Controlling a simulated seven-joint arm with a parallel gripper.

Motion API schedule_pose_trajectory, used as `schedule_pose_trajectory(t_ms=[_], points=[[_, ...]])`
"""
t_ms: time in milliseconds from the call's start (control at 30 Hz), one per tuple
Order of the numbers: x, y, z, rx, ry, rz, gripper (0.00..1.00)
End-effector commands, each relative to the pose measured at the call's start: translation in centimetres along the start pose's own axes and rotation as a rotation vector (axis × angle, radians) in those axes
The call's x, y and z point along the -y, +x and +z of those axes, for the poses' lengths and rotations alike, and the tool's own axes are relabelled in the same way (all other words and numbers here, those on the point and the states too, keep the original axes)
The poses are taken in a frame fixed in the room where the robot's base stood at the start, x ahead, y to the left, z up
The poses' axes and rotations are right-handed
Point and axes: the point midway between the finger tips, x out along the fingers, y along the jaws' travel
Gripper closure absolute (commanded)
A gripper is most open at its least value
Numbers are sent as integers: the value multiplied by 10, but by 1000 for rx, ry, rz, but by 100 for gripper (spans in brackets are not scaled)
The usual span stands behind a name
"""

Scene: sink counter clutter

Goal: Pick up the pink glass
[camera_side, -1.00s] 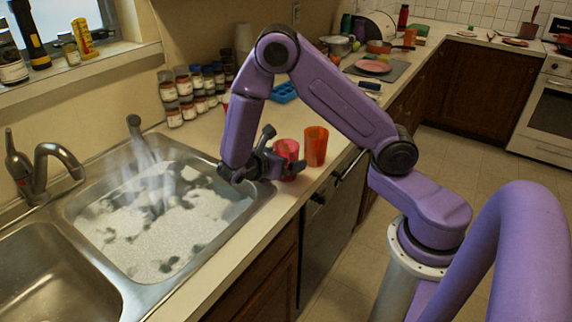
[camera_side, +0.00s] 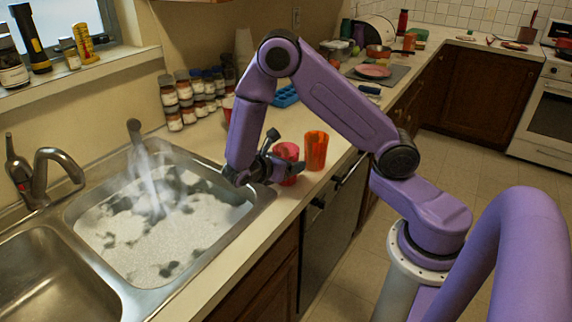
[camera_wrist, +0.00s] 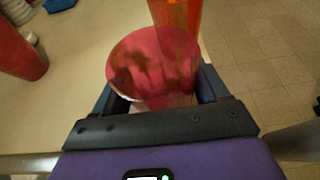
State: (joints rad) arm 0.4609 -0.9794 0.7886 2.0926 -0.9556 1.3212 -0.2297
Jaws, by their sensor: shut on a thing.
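The pink glass (camera_side: 287,152) stands upright on the counter beside the sink, just left of an orange glass (camera_side: 316,150). My gripper (camera_side: 278,172) is at the pink glass from the left, with its fingers around the lower part. In the wrist view the pink glass (camera_wrist: 153,65) sits between the two fingers of my gripper (camera_wrist: 155,95), one on each side. My gripper is shut on it. The base of the glass is partly hidden by the fingers. I cannot tell whether the glass touches the counter.
The orange glass also shows right behind the pink glass in the wrist view (camera_wrist: 178,14). A red cup (camera_wrist: 18,50) is at the left there. The sink (camera_side: 160,225) with foamy water lies left of my gripper. Spice jars (camera_side: 190,98) and a blue tray (camera_side: 286,95) stand behind.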

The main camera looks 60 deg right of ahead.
Motion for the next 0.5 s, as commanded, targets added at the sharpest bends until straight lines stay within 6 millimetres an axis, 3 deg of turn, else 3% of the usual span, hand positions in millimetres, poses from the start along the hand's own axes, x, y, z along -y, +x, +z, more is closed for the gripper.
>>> schedule_pose_trajectory(t_ms=[300, 500], points=[[1, -12, 29, -1, 4, 2, 63], [28, -30, 57, -2, 4, 4, 63]])
